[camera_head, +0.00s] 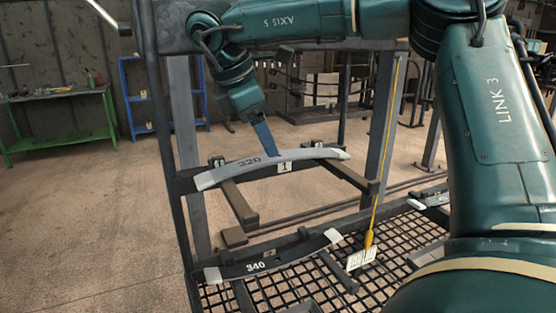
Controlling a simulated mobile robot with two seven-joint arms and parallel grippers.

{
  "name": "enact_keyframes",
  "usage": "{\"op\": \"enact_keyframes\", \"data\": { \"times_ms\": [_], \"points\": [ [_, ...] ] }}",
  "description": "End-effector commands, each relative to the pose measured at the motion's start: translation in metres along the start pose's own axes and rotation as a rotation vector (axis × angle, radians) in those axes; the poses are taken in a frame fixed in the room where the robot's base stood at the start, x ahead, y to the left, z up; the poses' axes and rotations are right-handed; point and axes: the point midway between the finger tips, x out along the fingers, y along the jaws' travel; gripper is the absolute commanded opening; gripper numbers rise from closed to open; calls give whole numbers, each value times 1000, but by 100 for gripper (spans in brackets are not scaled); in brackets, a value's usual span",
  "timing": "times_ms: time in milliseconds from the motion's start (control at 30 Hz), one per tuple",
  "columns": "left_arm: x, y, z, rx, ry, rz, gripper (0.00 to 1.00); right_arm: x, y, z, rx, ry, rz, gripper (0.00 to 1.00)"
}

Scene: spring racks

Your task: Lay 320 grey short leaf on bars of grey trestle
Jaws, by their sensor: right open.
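The grey short leaf marked 320 (215,174) lies as a shallow arch across two brown bars (239,204) of the rack's upper level, beside label 1. My right gripper (268,145) reaches down to the middle of this leaf, just right of the number. It is open, with a blue finger at or against the leaf; the far finger is hidden and I cannot tell whether they touch. My left gripper is not in view. I cannot pick out the grey trestle with certainty.
A dark leaf marked 340 (285,252) with pale ends lies lower, by label 2, above a black mesh (290,288). A yellow cord with a yellow pendant (368,240) hangs to the right. A green bench (55,95) and blue shelf (133,95) stand behind. Floor at left is clear.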

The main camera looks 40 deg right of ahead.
Motion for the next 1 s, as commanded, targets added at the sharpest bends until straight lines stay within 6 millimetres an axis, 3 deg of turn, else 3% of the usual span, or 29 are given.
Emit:
{"op": "enact_keyframes", "data": {
  "times_ms": [67, 333, 667, 1000],
  "points": [
    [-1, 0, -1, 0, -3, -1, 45, 4, 3, 10, 3, 2, -1, 68],
    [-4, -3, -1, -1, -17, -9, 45, 47, 3, 9, 0, 1, -3, 68],
    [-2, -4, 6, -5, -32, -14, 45, 54, 3, 9, 2, 1, 1, 68],
    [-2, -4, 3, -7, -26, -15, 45, 54, 3, 9, 2, 1, 1, 40]
  ]
}}
